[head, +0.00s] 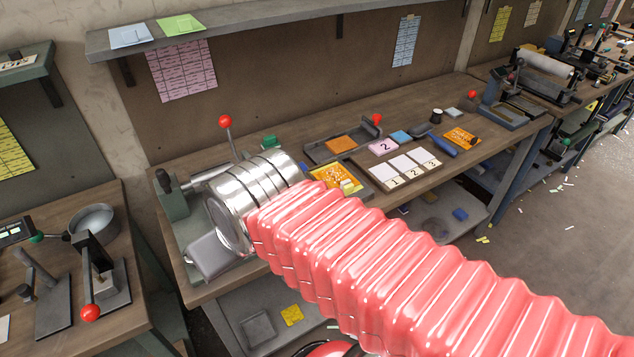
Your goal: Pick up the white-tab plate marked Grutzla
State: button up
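An orange plate with yellow marks (330,177) lies on the long workbench, just beyond my arm; its near part is covered by my arm. A small pale tab (347,185) shows at its near edge. The lettering on both is too small to read, so I cannot tell which says Grutzla. My pink ribbed arm with its silver collar reaches over the bench's left end. My gripper's fingers do not show.
A tray with white cards numbered 1, 2, 3 (398,168) sits mid-bench. Behind are a dark tray (322,150), a pink card marked 2 (384,147) and a blue-handled tool (440,144). A red-knobbed lever (226,122) stands behind my collar.

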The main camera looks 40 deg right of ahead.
aim_at(335, 176)
jog(key=u, duration=1.05)
jog(key=k, duration=1.2)
jog(key=z, duration=0.85)
jog(key=i, duration=1)
jog(key=z, duration=0.05)
